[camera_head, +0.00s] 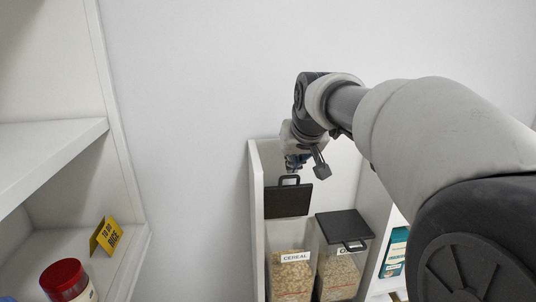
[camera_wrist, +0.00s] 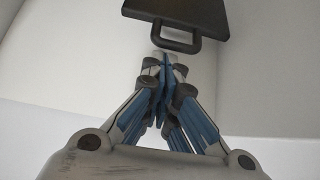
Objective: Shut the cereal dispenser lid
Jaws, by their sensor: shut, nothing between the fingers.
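The cereal dispenser (camera_head: 291,273) is a clear bin with a "CEREAL" label, standing in a white cubby. Its black lid (camera_head: 287,202) stands raised at the back of the bin, with its loop handle at the top. My gripper (camera_head: 293,170) is shut and empty, by the lid's handle. In the wrist view the closed fingertips (camera_wrist: 165,57) are just below the dark loop handle (camera_wrist: 177,38) of the lid (camera_wrist: 180,10). I cannot tell whether they touch it.
A second bin (camera_head: 339,275) with its black lid (camera_head: 344,226) down stands right beside the cereal bin. A teal and white package (camera_head: 394,251) is further right. White cubby walls (camera_head: 256,220) close in the left side. A shelf at left holds a red-lidded jar (camera_head: 66,278) and a yellow sign (camera_head: 107,236).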

